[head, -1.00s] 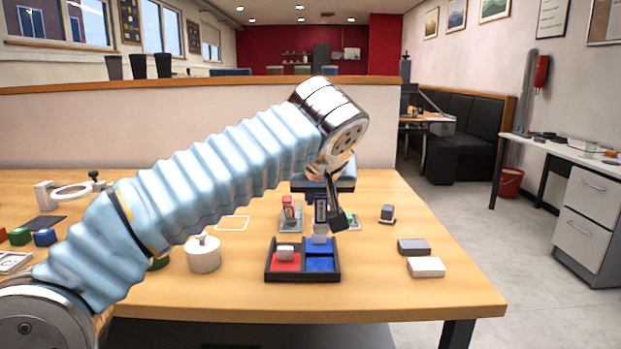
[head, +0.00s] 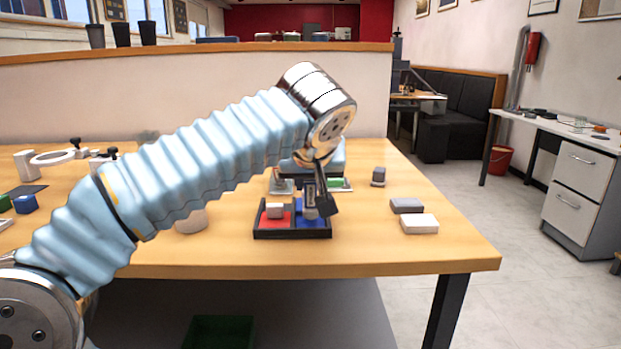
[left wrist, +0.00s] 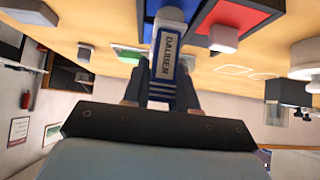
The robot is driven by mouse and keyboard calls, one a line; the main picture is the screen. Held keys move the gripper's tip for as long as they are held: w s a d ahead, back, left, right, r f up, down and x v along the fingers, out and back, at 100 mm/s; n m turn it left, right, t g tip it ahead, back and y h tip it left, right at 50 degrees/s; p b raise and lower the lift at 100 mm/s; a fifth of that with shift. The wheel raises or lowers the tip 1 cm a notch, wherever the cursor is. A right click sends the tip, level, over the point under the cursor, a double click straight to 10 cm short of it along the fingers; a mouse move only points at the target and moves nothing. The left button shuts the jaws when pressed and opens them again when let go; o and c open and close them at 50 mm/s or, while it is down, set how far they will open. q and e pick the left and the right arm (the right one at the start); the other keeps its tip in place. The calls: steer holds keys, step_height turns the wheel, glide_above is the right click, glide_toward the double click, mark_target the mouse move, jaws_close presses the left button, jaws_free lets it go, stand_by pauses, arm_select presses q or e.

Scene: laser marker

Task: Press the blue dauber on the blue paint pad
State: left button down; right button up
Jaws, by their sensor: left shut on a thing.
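My left gripper (head: 318,203) is shut on the blue dauber (left wrist: 164,62), which is labelled DAUBER in the left wrist view. In the head view its pale lower end (head: 310,213) is over the blue paint pad (head: 315,228), in the right half of a black tray (head: 292,236). The blue pad also shows in the left wrist view (left wrist: 203,14). The dauber looks roughly upright. I cannot tell whether its end touches the pad. My right gripper is not in view.
A pale block (head: 275,210) stands on the red pad (head: 275,222) beside the blue one. A grey block (head: 406,205) and a white block (head: 420,223) lie to the right. A small dark-topped stamp (head: 379,176) stands behind them. The table front right is clear.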

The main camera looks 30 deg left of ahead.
arm_select(q)
steer(key=shift+f+b, duration=0.6)
stand_by(1.6)
step_height(320, 180, up, 7)
steer(key=p, duration=0.6)
stand_by(0.4)
stand_by(0.6)
